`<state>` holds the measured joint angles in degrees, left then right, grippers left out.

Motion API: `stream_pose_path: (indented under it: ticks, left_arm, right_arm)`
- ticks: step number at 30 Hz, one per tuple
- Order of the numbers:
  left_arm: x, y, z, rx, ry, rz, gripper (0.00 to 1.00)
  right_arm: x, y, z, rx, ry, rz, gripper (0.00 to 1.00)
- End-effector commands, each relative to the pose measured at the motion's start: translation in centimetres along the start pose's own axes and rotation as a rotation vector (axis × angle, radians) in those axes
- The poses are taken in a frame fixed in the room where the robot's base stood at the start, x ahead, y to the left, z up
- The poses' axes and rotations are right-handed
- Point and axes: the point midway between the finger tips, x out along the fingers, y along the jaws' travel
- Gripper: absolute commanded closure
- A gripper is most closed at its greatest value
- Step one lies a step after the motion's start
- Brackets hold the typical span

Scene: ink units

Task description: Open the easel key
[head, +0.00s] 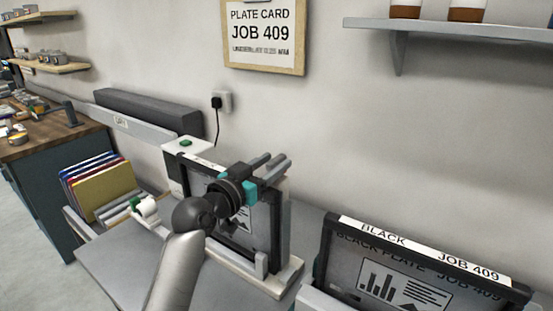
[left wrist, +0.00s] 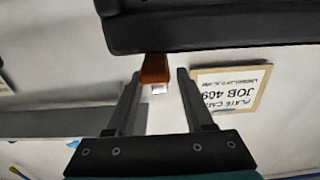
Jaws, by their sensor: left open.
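The easel (head: 270,285) stands on a grey bench and holds a dark-framed plate (head: 243,258), partly hidden by my left arm. My left gripper (head: 272,166) is at the easel's upper right, its fingers pointing up and right. In the left wrist view the left gripper (left wrist: 158,80) is open. A short orange-brown piece with a pale end, which looks like the easel key (left wrist: 154,66), lies between its fingertips, with gaps on both sides. It sticks out from a dark bar (left wrist: 210,25). The key is hidden in the head view. My right gripper is not in view.
A black-framed plate marked BLACK JOB 409 (head: 420,265) stands at lower right. A white box with a green button (head: 185,143) is left of the easel. Coloured folders (head: 105,190) stand at left. A plate card (head: 263,35) and a shelf (head: 450,22) are on the wall.

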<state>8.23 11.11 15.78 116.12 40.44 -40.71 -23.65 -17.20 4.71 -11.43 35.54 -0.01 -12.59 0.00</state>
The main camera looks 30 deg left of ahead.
Motion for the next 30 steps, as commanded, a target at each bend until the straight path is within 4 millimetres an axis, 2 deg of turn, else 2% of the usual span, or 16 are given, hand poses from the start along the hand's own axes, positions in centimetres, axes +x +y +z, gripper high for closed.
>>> stream_pose_path:
  ticks: [6, 16, 30]
  left_arm:
    - [1.6, 0.0, 0.0, 0.0, 0.0, 0.0, 0.47]
    - [1.8, 0.0, 0.1, 0.0, -0.001, 0.0, 0.47]
    - [1.8, 0.0, 0.1, 0.0, -0.001, 0.0, 1.0]
  right_arm:
    - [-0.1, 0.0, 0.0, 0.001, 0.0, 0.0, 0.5]
    - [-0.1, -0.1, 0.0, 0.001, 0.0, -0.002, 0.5]
    - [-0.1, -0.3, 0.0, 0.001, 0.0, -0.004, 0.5]
